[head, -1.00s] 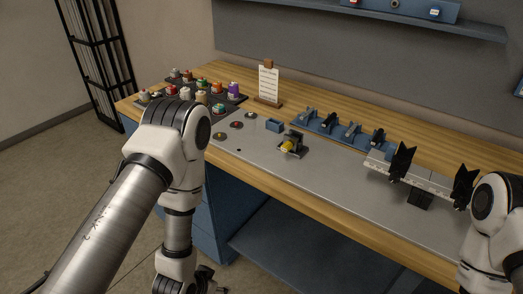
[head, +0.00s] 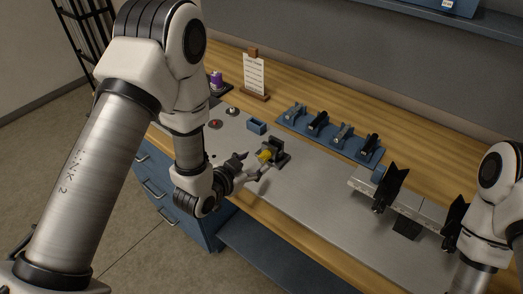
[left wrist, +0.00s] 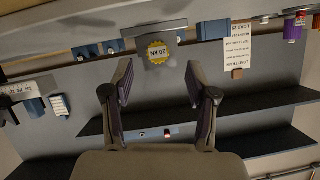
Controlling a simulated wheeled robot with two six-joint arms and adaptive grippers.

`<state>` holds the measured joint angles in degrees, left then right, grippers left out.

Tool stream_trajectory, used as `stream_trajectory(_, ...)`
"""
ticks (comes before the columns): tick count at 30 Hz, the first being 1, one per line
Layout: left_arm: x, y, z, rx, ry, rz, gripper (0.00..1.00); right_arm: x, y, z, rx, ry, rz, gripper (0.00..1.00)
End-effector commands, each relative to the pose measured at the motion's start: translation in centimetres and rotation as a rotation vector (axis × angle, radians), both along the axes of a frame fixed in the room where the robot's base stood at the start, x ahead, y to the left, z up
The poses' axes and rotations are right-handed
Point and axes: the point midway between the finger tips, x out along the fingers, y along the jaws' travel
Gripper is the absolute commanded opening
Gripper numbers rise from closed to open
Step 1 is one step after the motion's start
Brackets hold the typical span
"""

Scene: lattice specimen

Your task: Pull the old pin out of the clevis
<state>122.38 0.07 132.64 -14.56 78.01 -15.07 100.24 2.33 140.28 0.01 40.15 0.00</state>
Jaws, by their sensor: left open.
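The clevis (head: 278,152) is a small dark block standing on the grey bench plate, with a yellow round part on its near left side. In the left wrist view a yellow disc (left wrist: 158,52) marked "20 kN" shows on a grey block. The old pin cannot be told apart from these parts. My left gripper (head: 254,165) is at the near left side of the clevis, its fingers spread toward the yellow part. In the left wrist view the open fingers (left wrist: 158,75) have empty space between them, with the disc just beyond their tips.
A blue rack (head: 335,137) with several dark-headed parts stands behind the clevis. A small blue box (head: 257,126) is behind it to the left. A grey beam (head: 420,207) with black V-shaped pieces lies at right. A white card (head: 254,73) stands farther back.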

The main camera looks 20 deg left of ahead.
Motion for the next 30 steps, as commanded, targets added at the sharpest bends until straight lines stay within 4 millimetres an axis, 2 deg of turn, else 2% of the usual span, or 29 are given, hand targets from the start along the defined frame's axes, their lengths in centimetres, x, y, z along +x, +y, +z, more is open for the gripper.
stream_trajectory(12,5.9,-1.6,-2.5,0.0,0.001,-0.001,0.58,0.0,0.0,1.9,0.0,0.002,0.001,0.4)
stream_trajectory(21,6.5,-1.8,-3.0,0.0,0.003,0.0,0.58,0.0,0.0,2.0,0.0,0.002,0.001,0.4)
stream_trajectory(22,6.5,-1.8,-3.0,0.0,0.003,0.0,0.54,0.0,0.0,2.0,0.0,0.002,0.001,0.4)
stream_trajectory(24,6.5,-1.8,-2.9,0.0,0.003,0.001,0.29,0.0,0.0,2.0,0.0,0.002,0.001,0.4)
stream_trajectory(27,6.5,-1.8,-2.9,0.0,0.003,0.001,0.0,0.0,0.0,1.9,0.0,0.002,0.001,0.4)
stream_trajectory(30,6.5,-1.8,-2.9,0.0,0.003,0.001,0.0,0.0,0.0,1.9,0.0,0.002,0.001,0.4)
